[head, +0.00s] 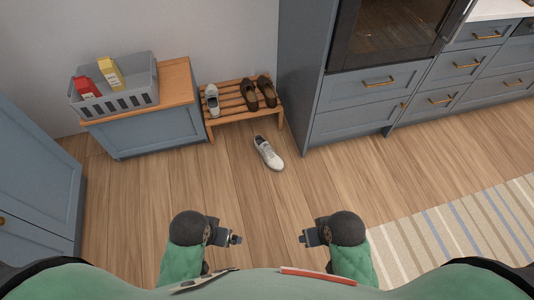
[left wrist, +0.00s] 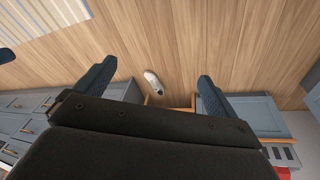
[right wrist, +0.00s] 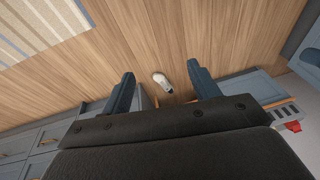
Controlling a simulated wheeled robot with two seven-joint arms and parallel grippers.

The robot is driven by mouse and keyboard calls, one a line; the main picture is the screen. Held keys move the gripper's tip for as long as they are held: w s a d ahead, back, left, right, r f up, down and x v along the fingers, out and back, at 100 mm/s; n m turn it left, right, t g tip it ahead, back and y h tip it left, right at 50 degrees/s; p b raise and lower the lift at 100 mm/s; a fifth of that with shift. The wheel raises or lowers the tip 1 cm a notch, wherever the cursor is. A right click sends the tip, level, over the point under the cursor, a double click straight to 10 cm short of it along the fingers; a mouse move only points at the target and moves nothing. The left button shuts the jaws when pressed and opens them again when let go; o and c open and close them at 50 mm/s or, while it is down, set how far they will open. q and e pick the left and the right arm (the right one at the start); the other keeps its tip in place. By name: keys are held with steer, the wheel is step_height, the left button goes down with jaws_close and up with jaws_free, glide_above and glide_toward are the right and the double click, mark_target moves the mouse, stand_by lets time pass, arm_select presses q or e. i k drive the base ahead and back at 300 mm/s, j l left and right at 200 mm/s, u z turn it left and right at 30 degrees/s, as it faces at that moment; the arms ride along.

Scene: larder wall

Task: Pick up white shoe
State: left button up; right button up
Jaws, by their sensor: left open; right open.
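A white shoe (head: 268,153) lies on the wooden floor in front of the shoe rack in the head view. Another whitish shoe (head: 212,100) stands on the left of the rack. The floor shoe also shows in the left wrist view (left wrist: 153,81) and in the right wrist view (right wrist: 162,82), beyond and between the spread fingers. My left gripper (head: 238,239) is open and empty, well short of the shoe. My right gripper (head: 303,238) is open and empty, also well short of it.
A wooden rack (head: 234,113) by the wall also holds a pair of brown shoes (head: 258,93). A low blue cabinet (head: 160,133) bears a grey basket (head: 135,98) with cartons. Blue drawers (head: 350,106) and an oven stand right. A striped rug (head: 455,240) lies right; the floor between is clear.

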mark_target(273, 162)
steer(key=i+l+u, duration=0.3)
steer(key=l, duration=0.35)
steer(key=i+l+u, duration=0.2)
steer(key=l, duration=0.15)
steer(key=i+l+u, duration=0.15)
steer(key=l, duration=0.2)
steer(key=l+u, duration=0.15)
steer(key=l, duration=0.2)
